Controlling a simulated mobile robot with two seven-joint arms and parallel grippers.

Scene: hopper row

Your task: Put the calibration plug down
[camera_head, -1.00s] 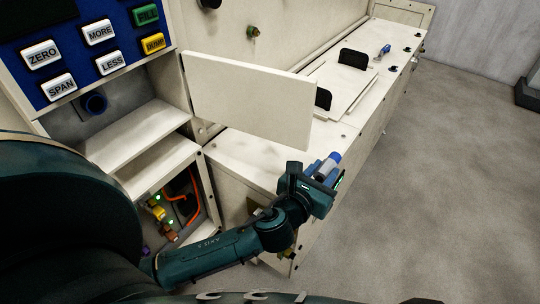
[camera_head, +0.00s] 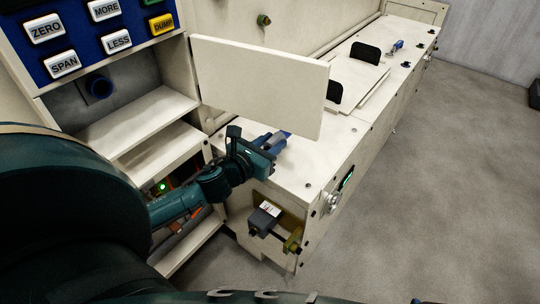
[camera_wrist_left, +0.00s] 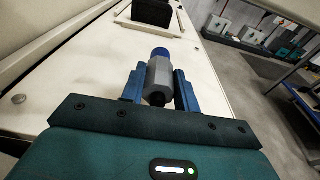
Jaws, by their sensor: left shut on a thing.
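The calibration plug, a grey faceted piece with a blue end, is in the left wrist view (camera_wrist_left: 159,76) between the two blue fingers. My left gripper (camera_wrist_left: 160,84) is shut on it. In the head view my left gripper (camera_head: 278,142) is at the near end of the long cream bench top (camera_head: 300,170), just below the raised cream panel. There the plug is mostly hidden by the gripper. I cannot tell whether the plug touches the bench top. My right gripper is not in view.
The upright cream panel (camera_head: 258,85) stands close behind my gripper. A control panel with buttons (camera_head: 118,40) and open shelves (camera_head: 145,125) are at left. Black handles (camera_head: 365,53) and a small blue item (camera_head: 396,46) are farther along the bench. Bench top right of my gripper is clear.

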